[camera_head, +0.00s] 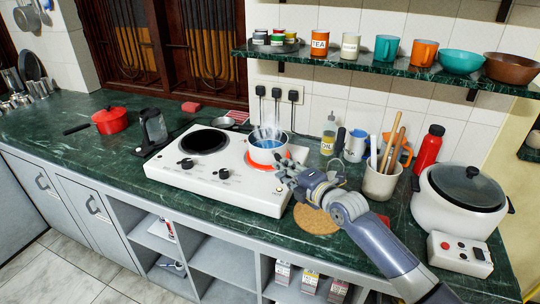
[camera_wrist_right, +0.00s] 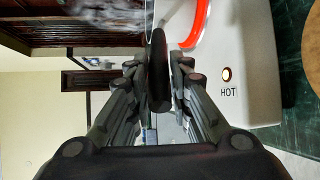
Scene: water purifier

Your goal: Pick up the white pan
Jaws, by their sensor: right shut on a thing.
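The white pan (camera_head: 266,155) sits at the stove's right burner (camera_head: 252,164), whose red ring shows around it. The pan holds bluish liquid and steam rises from it. My right gripper (camera_head: 284,172) reaches in from the right, at the pan's near right side. In the right wrist view my right gripper (camera_wrist_right: 158,85) is shut on the pan's dark handle (camera_wrist_right: 157,70), which stands between its fingers. Only a sliver of the pan shows there, beside the red ring (camera_wrist_right: 199,22). I cannot tell whether the pan touches the burner. My left gripper is out of view.
The white stove (camera_head: 215,190) has a free left burner (camera_head: 204,141) and a lit HOT lamp (camera_wrist_right: 227,74). A round cork mat (camera_head: 316,219) lies right of the stove. A utensil holder (camera_head: 380,184), red bottle (camera_head: 428,150) and rice cooker (camera_head: 458,205) stand right. A shelf (camera_head: 345,62) hangs above.

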